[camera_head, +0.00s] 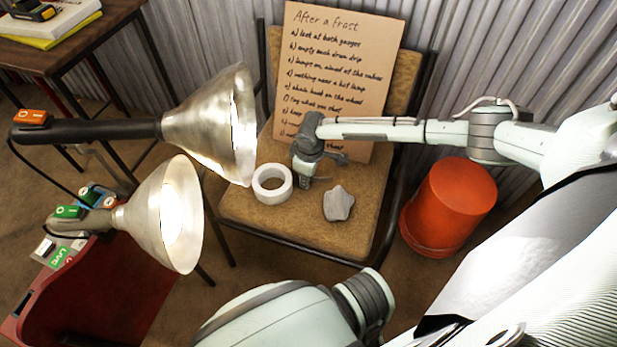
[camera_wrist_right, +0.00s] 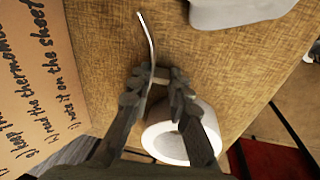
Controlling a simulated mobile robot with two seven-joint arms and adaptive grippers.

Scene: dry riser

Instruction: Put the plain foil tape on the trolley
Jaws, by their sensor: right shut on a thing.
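A white tape roll (camera_head: 262,193) lies flat on the tan chair seat (camera_head: 262,222); its label or foil finish does not show. The roll also shows in the right wrist view (camera_wrist_right: 163,144), partly behind a finger. My right gripper (camera_head: 305,182) is low over the seat, just right of the roll. In the right wrist view its fingertips (camera_wrist_right: 162,76) are close together on a thin pale strip (camera_wrist_right: 148,38), which I cannot identify. The roll is not between the fingertips. My left gripper is not in view. I cannot tell which thing is the trolley.
A grey stone-like lump (camera_head: 339,204) lies on the seat. A written board (camera_head: 345,60) leans on the chair back. An orange bucket (camera_head: 450,205) stands at right. Two lamps (camera_head: 215,120) and a red bin (camera_head: 100,300) are at left. A table (camera_head: 75,50) is at upper left.

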